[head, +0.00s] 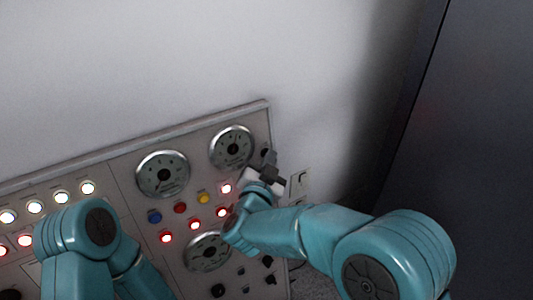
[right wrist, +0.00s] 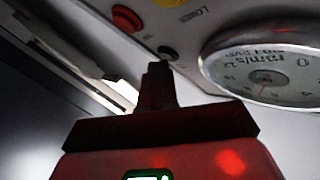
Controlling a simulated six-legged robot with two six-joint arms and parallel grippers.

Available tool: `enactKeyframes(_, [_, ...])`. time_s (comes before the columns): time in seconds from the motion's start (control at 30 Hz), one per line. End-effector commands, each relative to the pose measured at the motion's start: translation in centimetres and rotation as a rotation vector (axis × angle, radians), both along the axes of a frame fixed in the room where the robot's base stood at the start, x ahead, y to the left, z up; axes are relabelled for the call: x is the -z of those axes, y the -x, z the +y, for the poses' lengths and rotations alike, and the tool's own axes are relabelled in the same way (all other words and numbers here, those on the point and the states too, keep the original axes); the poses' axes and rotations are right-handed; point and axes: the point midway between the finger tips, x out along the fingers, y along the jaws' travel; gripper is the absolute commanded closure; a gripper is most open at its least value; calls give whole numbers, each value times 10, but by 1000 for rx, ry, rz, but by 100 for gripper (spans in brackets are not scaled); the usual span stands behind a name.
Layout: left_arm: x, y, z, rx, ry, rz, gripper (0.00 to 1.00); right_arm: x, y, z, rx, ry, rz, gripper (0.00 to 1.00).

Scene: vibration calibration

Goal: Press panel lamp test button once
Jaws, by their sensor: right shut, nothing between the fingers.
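The grey control panel (head: 118,165) leans along the wall with gauges, lamps and buttons. My right gripper (head: 270,166) is at the panel's right end, beside the upper right gauge (head: 232,147). In the right wrist view its dark fingers (right wrist: 158,72) are shut and empty. Their tips point at a small black button (right wrist: 168,52), and I cannot tell if they touch it. A red button (right wrist: 127,18) and a yellow button (right wrist: 168,2) sit beyond it. I cannot read which button is labelled lamp test. My left arm (head: 90,235) covers part of the panel; its gripper is not in view.
Another gauge (head: 162,174) is left of the upper right one, and a lower gauge (head: 207,252) is partly behind my right arm. Lit white lamps (head: 61,197) and red lamps (head: 193,225) show. A wall switch (head: 299,184) and a dark cabinet (head: 465,130) stand at right.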

Motion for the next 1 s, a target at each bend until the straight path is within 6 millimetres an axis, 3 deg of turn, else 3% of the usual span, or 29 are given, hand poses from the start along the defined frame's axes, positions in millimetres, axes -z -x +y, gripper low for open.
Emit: enactKeyframes(1.0, [5, 0, 0, 0, 0, 0, 33, -4, 17, -12, 0, 0, -1, 100])
